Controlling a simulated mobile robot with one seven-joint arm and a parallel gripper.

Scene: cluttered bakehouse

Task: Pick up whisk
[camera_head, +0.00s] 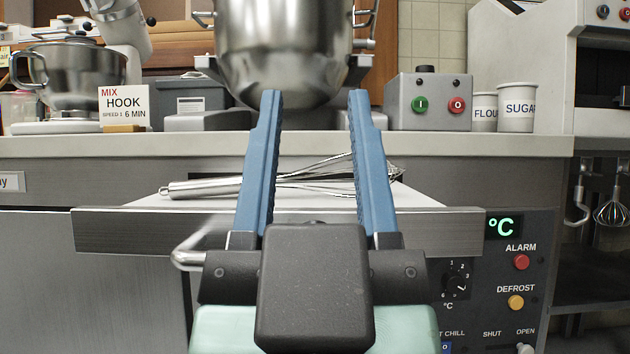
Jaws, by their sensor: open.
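The whisk (205,188) lies on its side in an open drawer (150,232) below the counter. Its metal handle points left and its wire loops point right. My gripper (315,97) is open, with its two blue fingers apart and pointing toward the counter. In the picture the fingers cross in front of the whisk and hide parts of it. The whisk's middle shows between the fingers, but I see no contact. I cannot tell how far the fingertips are from the whisk in depth.
Above the drawer is the counter edge (180,147). On it stand a large steel bowl (285,50), a grey button box (430,103), a sugar canister (517,108) and a sign (124,107). Another whisk (612,212) hangs at the far right. A control panel (515,285) is below right.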

